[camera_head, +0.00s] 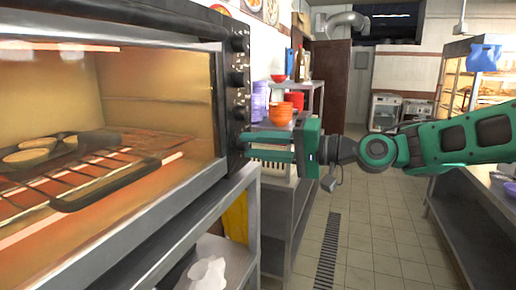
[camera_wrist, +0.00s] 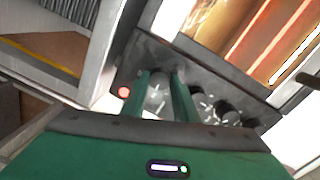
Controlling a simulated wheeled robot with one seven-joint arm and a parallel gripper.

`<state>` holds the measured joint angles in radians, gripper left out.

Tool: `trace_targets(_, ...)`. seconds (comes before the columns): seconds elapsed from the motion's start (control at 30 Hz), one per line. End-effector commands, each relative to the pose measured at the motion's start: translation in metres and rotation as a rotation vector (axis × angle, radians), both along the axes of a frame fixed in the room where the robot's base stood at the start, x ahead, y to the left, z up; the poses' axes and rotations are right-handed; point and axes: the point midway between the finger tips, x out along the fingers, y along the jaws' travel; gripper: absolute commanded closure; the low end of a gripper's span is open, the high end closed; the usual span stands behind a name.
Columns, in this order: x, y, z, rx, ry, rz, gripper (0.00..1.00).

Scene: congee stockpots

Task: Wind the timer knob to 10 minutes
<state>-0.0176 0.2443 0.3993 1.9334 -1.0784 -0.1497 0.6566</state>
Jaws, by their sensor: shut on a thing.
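The oven's dark control panel (camera_head: 232,95) carries a vertical row of knobs and stands at the right edge of the oven front. My green gripper (camera_head: 243,146) reaches in from the right at the panel's lower end. In the wrist view my gripper (camera_wrist: 160,90) has its two fingers on either side of the end knob (camera_wrist: 158,94), the timer knob by its place, beside a red light (camera_wrist: 124,92). It is shut on this knob. The fingers hide part of the knob, and its dial marks are too blurred to read.
Other knobs (camera_wrist: 230,116) sit close beside the fingers on the same panel. The oven (camera_head: 150,110) holds a rack (camera_head: 110,175) and a dark pan with round items. Orange bowls (camera_head: 280,115) stand on a shelf behind my gripper. The tiled aisle (camera_head: 370,240) is clear.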

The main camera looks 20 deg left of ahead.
Motion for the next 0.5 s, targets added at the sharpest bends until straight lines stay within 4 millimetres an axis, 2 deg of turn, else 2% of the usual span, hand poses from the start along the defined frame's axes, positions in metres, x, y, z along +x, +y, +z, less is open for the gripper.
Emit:
trace_targets(0.03, 0.0069, -0.003, -0.0007, -0.001, 0.001, -0.015, 0.96)
trace_targets(0.4, 0.0068, -0.0031, -0.0011, -0.002, 0.004, -0.016, 0.96)
trace_targets(0.43, 0.0067, -0.0031, -0.0011, -0.001, 0.004, -0.015, 0.66)
trace_targets(0.5, 0.0057, -0.0028, -0.0011, -0.001, 0.004, -0.012, 0.55)
